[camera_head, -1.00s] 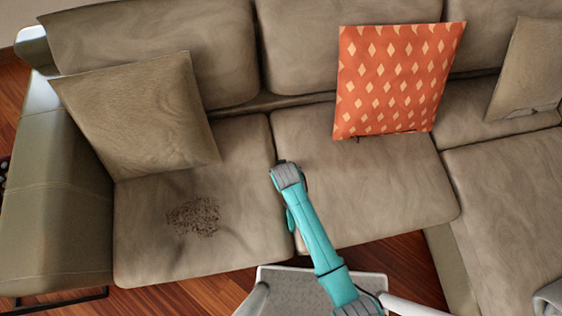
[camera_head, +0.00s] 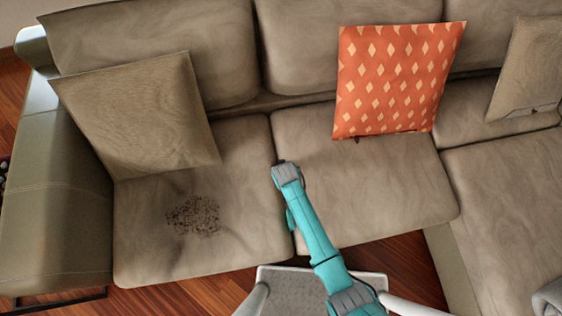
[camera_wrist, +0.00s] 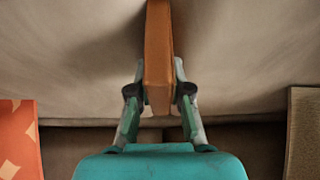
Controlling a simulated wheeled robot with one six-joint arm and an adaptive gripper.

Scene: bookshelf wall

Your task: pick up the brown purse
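The brown purse (camera_wrist: 158,55) shows in the wrist view as a narrow orange-brown slab seen edge-on, running from the top edge to between my fingers. My gripper (camera_wrist: 159,75) has one finger on each side of it, with the fingertips against its sides. In the head view my gripper (camera_head: 280,162) is over the front of the sofa, near the seam between two seat cushions. The purse is hidden behind my arm there. I cannot tell whether the purse touches the sofa.
The beige sofa (camera_head: 375,195) fills most of the head view. An orange diamond-patterned pillow (camera_head: 395,80) leans at its back, with a beige pillow (camera_head: 140,115) at left and another (camera_head: 527,65) at right. A dark speckled patch (camera_head: 195,215) marks the left seat.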

